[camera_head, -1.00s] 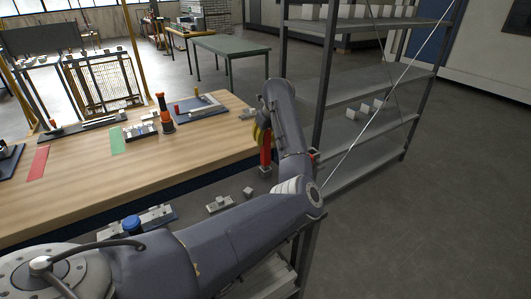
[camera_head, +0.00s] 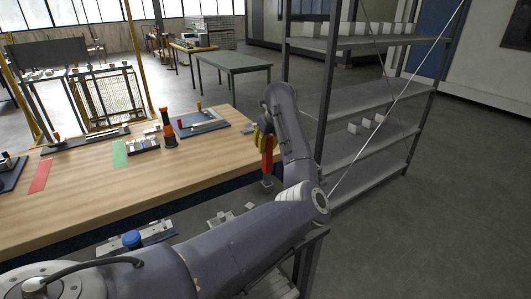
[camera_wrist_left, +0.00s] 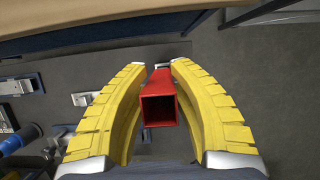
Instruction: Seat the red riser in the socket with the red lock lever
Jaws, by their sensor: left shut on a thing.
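The red riser (camera_head: 267,160) is a square hollow tube, held upright by my left gripper (camera_head: 264,140) just beyond the right end of the wooden bench. A small grey block shows at its lower end; I cannot tell whether it belongs to the riser. In the left wrist view, the yellow fingers of my left gripper (camera_wrist_left: 160,68) close on both sides of the riser (camera_wrist_left: 160,108), its open end facing the camera. Grey fittings (camera_head: 220,218) lie on a lower dark surface left of the riser. I cannot make out which socket has the red lock lever. My right gripper is not in view.
A rail with a blue cylinder (camera_head: 132,239) lies on the lower surface. The bench (camera_head: 200,158) carries an orange-and-black tool (camera_head: 169,128), a blue tray (camera_head: 184,131) and coloured strips. Metal shelving (camera_head: 368,103) stands close to the right of my left arm.

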